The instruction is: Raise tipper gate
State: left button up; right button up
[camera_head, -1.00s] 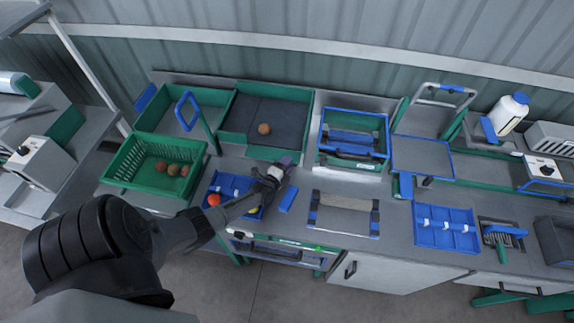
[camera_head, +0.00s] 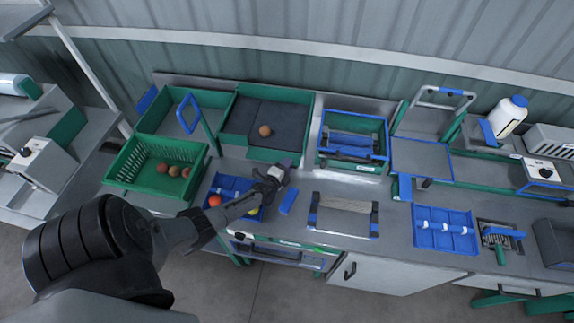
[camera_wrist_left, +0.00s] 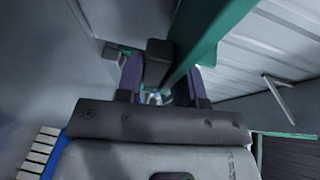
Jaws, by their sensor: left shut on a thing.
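The tipper looks like the green-walled tray (camera_head: 240,114) with a dark floor at the back of the bench; one round brown-orange tomato (camera_head: 265,131) lies in it. My left gripper (camera_head: 283,168) is at the tray's front edge. In the left wrist view its two fingers (camera_wrist_left: 157,92) close on a dark block, which looks like the gate's handle. A green bar (camera_wrist_left: 207,38) runs up beside the fingers. The gripper covers the join between handle and gate, so I cannot tell how high the gate stands. My right gripper is not in view.
A green basket (camera_head: 124,162) with several tomatoes stands at left. A blue-rimmed green crate (camera_head: 322,135), a grey blue-ended rack (camera_head: 314,212) and another blue tray (camera_head: 425,237) stand to the right.

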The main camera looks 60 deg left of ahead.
aim_at(294, 155)
pick_arm(q)
jog(key=shift+s+r+n+g+h+p, duration=0.1)
jog(key=shift+r+n+g+h+p, duration=0.5)
jog(key=shift+p, duration=1.75)
jog(key=g+h+p, duration=0.1)
jog(key=r+g+p, duration=0.1)
jog(key=p, duration=0.1)
jog(key=shift+a+r+g+h, duration=0.15)
jog(key=shift+r+g+h, duration=0.15)
jog(key=shift+g+h, duration=0.1)
jog(key=shift+w+a+r+n+g+h, duration=0.2)
jog(key=shift+w+r+n+g+h, duration=0.1)
jog(key=shift+g+h, duration=0.15)
jog(key=shift+a+r+g+h, duration=0.1)
jog(key=shift+g+h, duration=0.15)
jog(key=g+h+b, duration=0.1)
jog(key=b, duration=0.3)
jog(key=w+a+r+n+g+h+b, duration=0.1)
jog(key=g+h+b, duration=0.1)
jog(key=b, duration=0.3)
jog(key=w+a+r+n+g+h+b, duration=0.1)
jog(key=g+h+b, duration=0.1)
jog(key=b, duration=0.3)
jog(key=shift+w+a+r, duration=0.1)
jog(key=shift+w+a, duration=0.15)
jog(key=shift+w+a+r+g+h+b, duration=0.3)
jog(key=shift+g+h+b, duration=0.25)
jog(key=shift+b, duration=0.35)
jog(key=shift+d+r, duration=0.1)
jog(key=shift+r, duration=0.05)
